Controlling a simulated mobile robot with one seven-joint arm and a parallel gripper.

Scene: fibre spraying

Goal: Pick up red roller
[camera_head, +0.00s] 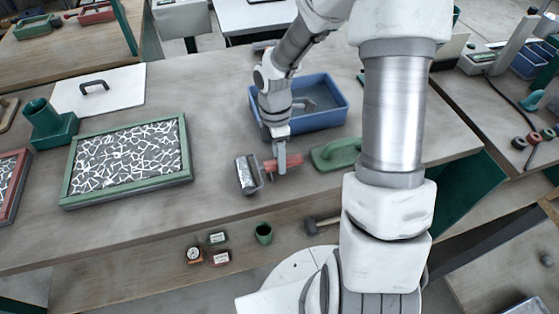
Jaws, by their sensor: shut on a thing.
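The red roller has a red handle (291,161) and a silver-grey drum (247,174) to its left. It is on or just above the worktable, in front of the blue bin; I cannot tell whether it touches the surface. My gripper (282,170) points down and is shut on the red handle. The fingers hide part of the handle.
A blue bin (338,112) stands behind my gripper, and a green float (337,153) lies close to the right. A green-framed tray (66,186) with white fibres, a green funnel-like holder (47,124) and a white lid (120,87) are at left. The front table strip is clear.

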